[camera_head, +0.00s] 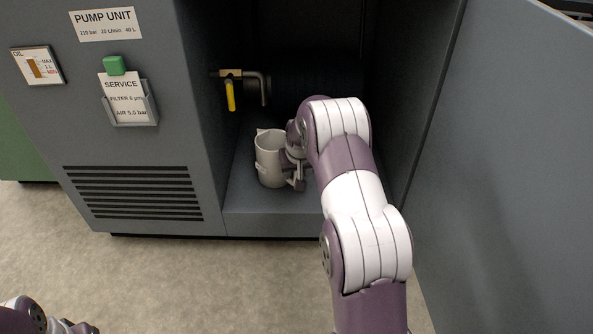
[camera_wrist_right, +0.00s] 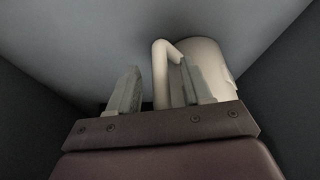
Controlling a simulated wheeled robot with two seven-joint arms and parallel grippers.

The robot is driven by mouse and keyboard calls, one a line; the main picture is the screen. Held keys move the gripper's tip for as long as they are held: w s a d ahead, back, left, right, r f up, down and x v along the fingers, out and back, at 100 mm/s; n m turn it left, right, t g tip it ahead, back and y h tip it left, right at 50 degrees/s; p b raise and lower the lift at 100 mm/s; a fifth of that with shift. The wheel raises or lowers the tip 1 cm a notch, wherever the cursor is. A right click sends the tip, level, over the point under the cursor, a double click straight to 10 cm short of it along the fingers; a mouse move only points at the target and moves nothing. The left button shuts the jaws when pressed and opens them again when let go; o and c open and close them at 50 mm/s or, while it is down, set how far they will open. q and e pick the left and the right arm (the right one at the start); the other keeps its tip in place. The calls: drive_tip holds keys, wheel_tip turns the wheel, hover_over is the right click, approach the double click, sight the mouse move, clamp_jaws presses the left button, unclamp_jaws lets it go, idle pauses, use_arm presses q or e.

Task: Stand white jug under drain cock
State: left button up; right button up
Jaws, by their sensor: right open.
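The white jug (camera_head: 269,160) stands upright on the floor of the open cabinet bay. The drain cock (camera_head: 231,74) has a yellow lever and a bent spout (camera_head: 264,88) pointing down, above the jug; exact alignment in depth is hard to tell. My right gripper (camera_head: 294,170) is at the jug's right side. In the right wrist view the open fingers (camera_wrist_right: 160,92) have the jug's handle (camera_wrist_right: 160,72) between them, nearer the right finger, with a gap to the left one. The jug's body (camera_wrist_right: 207,58) is partly behind that right finger. Part of my left arm shows at the bottom left corner.
The bay floor (camera_head: 240,196) has a front lip and a dark side wall on the left. The open door (camera_head: 510,150) stands on the right. The pump unit front (camera_head: 150,195) carries a label, service card holder (camera_head: 131,105) and vent slots. Floor in front is clear.

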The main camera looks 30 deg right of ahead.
drive_tip(key=p+v, duration=0.6)
drive_tip(key=v, duration=0.6)
drive_tip(key=s+a+r+n+g+y, duration=0.1)
drive_tip(key=s+a+n, duration=0.1)
drive_tip(key=s+a, duration=0.7)
drive_tip(key=s+a+r+n+g, duration=0.1)
drive_tip(key=s+a+r+n, duration=0.1)
drive_tip(key=s+a, duration=0.7)
drive_tip(key=s, duration=0.5)
drive_tip(key=shift+s+g+y, duration=0.2)
drive_tip(key=shift+g+y, duration=0.1)
drive_tip(key=shift+y, duration=0.1)
